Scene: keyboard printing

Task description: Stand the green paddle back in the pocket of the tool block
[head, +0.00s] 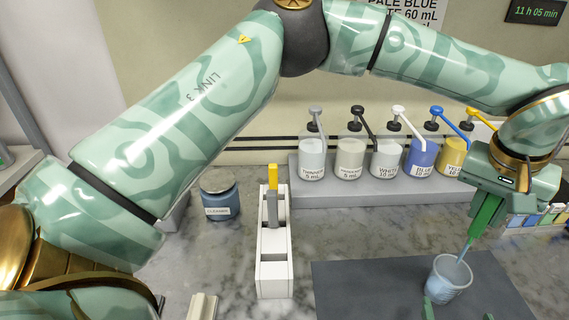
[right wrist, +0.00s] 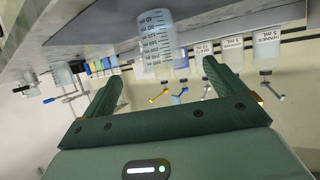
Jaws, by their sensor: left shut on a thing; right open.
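The green paddle (head: 488,213) is held in my left gripper (head: 497,200) at the right of the head view. It is tilted, and its thin lower end reaches into a translucent graduated cup (head: 447,280). The white tool block (head: 273,284) stands left of the dark mat. A grey and yellow tool (head: 272,190) stands upright in its rear part; an opening in front of that looks empty. My right gripper (head: 458,313) is open, only its tips showing at the bottom edge. In the right wrist view the cup (right wrist: 160,40) lies ahead, between the spread fingers (right wrist: 168,80).
Several pump bottles (head: 388,158) stand on a grey shelf (head: 350,192) at the back. The cup is on the dark mat (head: 365,285). Marble counter (head: 340,230) between block and shelf is clear.

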